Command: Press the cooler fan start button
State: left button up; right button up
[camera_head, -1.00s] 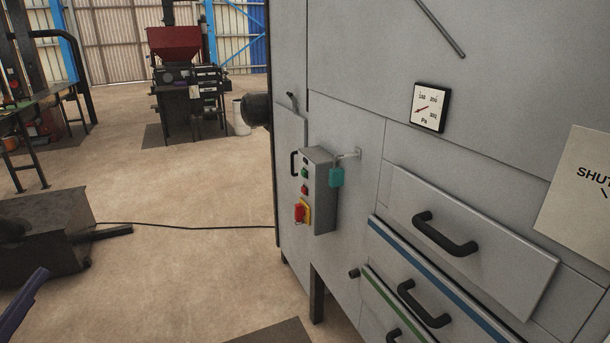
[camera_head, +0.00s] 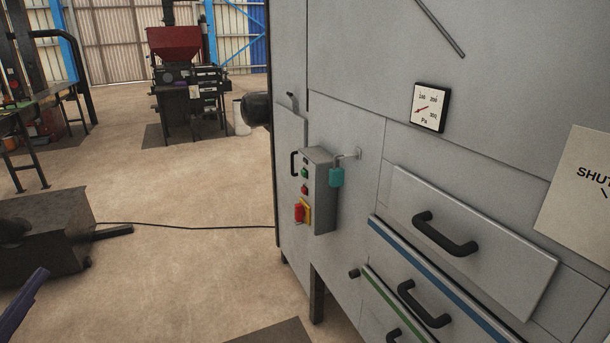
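A grey control box (camera_head: 324,200) is mounted on the side of a large grey cabinet. Its narrow face carries a green button (camera_head: 305,173), a red button (camera_head: 304,190) below it, and a red switch on a yellow plate (camera_head: 300,212) at the bottom. A small dark element sits at the top of that face. Labels are too small to read, so I cannot tell which button is for the cooler fan. A purple part, likely of my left arm, shows at the lower left edge, apart from the box. Neither gripper's fingertips are in view.
The grey cabinet (camera_head: 340,120) fills the right side, with black-handled drawers (camera_head: 470,240) protruding. A teal padlock (camera_head: 336,177) hangs beside the box. A dark block (camera_head: 45,240) stands on the floor at left, with a cable (camera_head: 190,227) running to the cabinet. Open floor lies between.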

pick_arm(q)
jog(key=shift+c, duration=0.2)
dwell(0.3)
grip_shut()
dwell(0.3)
dwell(1.1)
